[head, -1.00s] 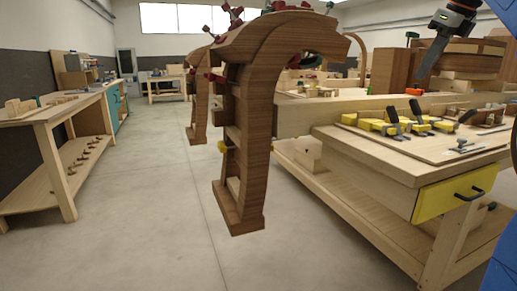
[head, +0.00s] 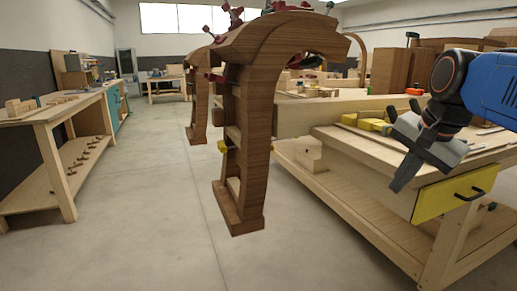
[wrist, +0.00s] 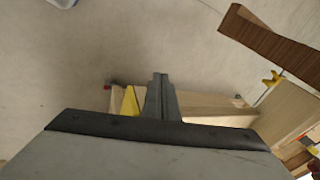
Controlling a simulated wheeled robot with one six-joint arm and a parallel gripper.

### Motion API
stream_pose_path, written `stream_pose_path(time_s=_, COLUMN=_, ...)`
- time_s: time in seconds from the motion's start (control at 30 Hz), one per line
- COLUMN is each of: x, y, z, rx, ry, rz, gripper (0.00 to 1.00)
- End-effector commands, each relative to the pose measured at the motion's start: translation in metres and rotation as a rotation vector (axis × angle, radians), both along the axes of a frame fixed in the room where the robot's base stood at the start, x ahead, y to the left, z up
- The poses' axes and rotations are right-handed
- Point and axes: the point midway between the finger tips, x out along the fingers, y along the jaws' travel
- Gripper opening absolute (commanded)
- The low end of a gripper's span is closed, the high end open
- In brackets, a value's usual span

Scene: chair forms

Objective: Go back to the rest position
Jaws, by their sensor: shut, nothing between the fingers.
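My gripper (head: 398,182) hangs at the right of the head view, in front of the workbench's near edge and above the yellow drawer (head: 447,193). It is shut and holds nothing. In the wrist view the fingers (wrist: 160,82) are together, with bare floor beyond their tips. The yellow drawer front also shows there beside the fingers (wrist: 130,101).
The workbench (head: 395,165) carries yellow clamps (head: 372,122), partly hidden by my arm. A tall curved wooden chair form (head: 256,150) stands left of it. A side table (head: 50,127) stands far left. The floor (head: 140,210) between is clear.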

Motion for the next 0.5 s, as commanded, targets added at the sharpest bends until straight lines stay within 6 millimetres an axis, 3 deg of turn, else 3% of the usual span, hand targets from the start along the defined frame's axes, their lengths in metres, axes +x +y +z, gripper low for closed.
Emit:
stream_pose_path(time_s=0.03, x=-0.017, y=0.006, z=-0.021, rx=-0.042, ry=-0.004, rz=0.089, gripper=0.00)
stream_pose_path(time_s=0.3, x=-0.090, y=0.024, z=-0.134, rx=-0.279, ry=-0.025, rz=0.579, gripper=0.00)
stream_pose_path(time_s=0.5, x=-0.126, y=0.028, z=-0.193, rx=-0.400, ry=-0.034, rz=0.832, gripper=0.00)
